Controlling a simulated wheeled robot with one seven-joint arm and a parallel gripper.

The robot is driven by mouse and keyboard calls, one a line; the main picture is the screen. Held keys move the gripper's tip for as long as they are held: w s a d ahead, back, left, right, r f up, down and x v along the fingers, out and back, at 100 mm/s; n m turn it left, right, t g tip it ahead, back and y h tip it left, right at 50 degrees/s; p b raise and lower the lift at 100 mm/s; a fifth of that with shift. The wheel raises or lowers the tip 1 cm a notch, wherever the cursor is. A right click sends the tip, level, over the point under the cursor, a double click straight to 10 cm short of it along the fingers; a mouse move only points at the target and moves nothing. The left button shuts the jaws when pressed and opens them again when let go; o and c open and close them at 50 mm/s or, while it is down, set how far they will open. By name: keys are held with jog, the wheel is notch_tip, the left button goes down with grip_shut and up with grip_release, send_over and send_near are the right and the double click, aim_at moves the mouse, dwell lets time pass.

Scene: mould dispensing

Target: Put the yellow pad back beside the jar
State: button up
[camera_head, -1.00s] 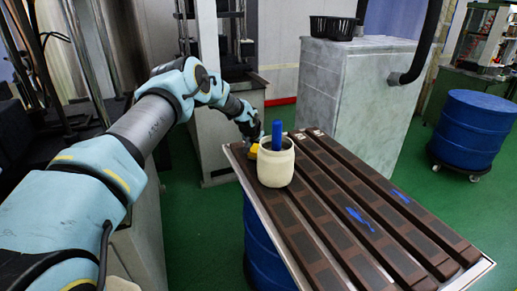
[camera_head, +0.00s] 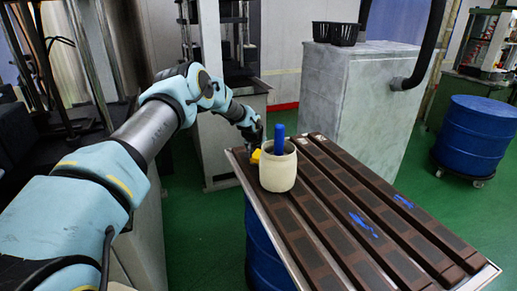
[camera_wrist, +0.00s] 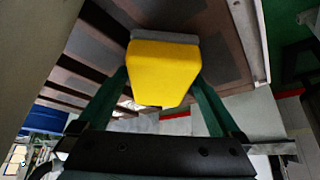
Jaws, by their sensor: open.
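The white-beige jar (camera_head: 278,172) stands upright near the far left end of the brown-slatted table, with a blue handle (camera_head: 279,138) sticking up from it. The yellow pad (camera_head: 256,156) is just left of and behind the jar, partly hidden by it. In the wrist view, the yellow pad (camera_wrist: 163,72) has a grey base layer that appears to rest on the table. My gripper (camera_wrist: 162,80) is open, its two green fingers on either side of the pad. Contact between fingers and pad cannot be told. A pale curved surface at the left of the wrist view looks like the jar (camera_wrist: 35,50).
The table (camera_head: 391,242) has long brown slats with blue smears, clear to the right of the jar. A grey cabinet (camera_head: 360,110) with black baskets (camera_head: 336,33) stands behind. A blue drum (camera_head: 473,138) is at the right. Tall machine posts stand behind my arm.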

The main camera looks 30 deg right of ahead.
jog(key=b+v, duration=0.3)
jog(key=v, duration=0.9)
jog(key=shift+r, duration=0.25)
jog(key=s+a+r+n+y, duration=0.1)
jog(key=s+a+r+n, duration=0.1)
jog(key=a, duration=0.9)
jog(key=s+a+r+n+y, duration=0.1)
jog(key=s+a+r, duration=0.2)
jog(key=a, duration=0.7)
jog(key=s+a+r+n+y, duration=0.2)
jog(key=a, duration=0.9)
jog(key=s+a+r+n+g, duration=0.1)
jog(key=s+a+n, duration=0.3)
jog(key=s+a, duration=1.2)
jog(key=shift+s+g+y, duration=0.3)
jog(key=shift+s+g, duration=0.2)
jog(key=shift+s, duration=0.3)
